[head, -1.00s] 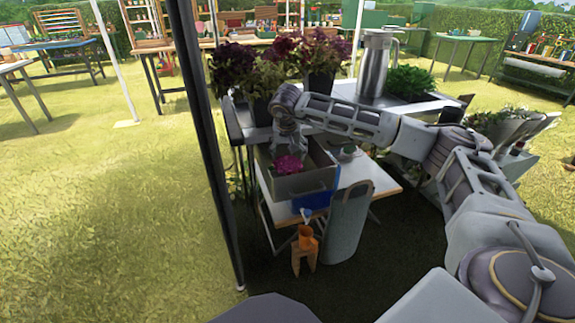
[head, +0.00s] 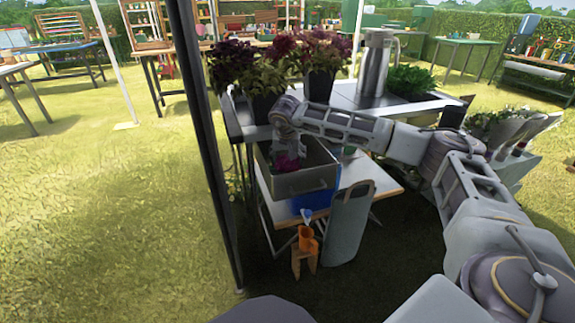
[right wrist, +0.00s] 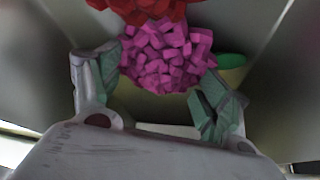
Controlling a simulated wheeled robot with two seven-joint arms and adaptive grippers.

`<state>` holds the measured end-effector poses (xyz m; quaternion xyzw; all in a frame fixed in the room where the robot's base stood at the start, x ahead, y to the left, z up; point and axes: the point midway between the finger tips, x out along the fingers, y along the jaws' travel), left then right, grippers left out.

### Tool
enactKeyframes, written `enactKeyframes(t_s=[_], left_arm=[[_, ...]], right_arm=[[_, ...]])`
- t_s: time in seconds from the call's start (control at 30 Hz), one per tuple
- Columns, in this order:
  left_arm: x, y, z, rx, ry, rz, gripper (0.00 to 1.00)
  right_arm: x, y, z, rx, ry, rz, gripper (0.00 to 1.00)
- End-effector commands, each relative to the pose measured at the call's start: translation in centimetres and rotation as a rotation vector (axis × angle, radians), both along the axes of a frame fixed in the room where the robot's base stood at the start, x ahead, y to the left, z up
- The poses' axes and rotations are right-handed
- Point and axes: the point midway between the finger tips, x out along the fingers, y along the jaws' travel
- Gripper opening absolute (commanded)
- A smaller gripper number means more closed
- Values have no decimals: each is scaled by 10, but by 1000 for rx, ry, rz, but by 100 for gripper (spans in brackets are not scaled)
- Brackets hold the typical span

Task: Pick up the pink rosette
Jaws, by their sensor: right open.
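The pink rosette (right wrist: 168,58) is a cluster of blocky magenta petals inside a grey metal bin (head: 305,183). In the head view the rosette (head: 286,165) is mostly hidden under my right gripper (head: 290,152), which reaches down into the bin. In the right wrist view my right gripper (right wrist: 160,88) is open, with one finger on each side of the near part of the rosette. The left finger is very close to it; I cannot tell whether it touches. My left gripper is not in view.
A red flower (right wrist: 150,8) lies just beyond the rosette, and a green round thing (right wrist: 232,62) is to its right. The bin walls are close around. Potted flowers (head: 262,75) and a steel jug (head: 375,62) stand behind. A dark pole (head: 205,150) rises at left.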

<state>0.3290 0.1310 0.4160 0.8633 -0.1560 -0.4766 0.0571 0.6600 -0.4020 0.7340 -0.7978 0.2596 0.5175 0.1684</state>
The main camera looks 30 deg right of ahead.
Motion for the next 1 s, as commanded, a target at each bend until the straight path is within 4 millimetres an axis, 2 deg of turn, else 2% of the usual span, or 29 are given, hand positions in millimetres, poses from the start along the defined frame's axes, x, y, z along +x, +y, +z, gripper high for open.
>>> enactKeyframes(t_s=[0.43,0.73,1.0], left_arm=[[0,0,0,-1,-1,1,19],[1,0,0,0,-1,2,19],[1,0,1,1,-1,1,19]], right_arm=[[0,0,0,0,0,0,77],[0,0,0,0,0,0,39],[0,0,0,0,0,0,38]])
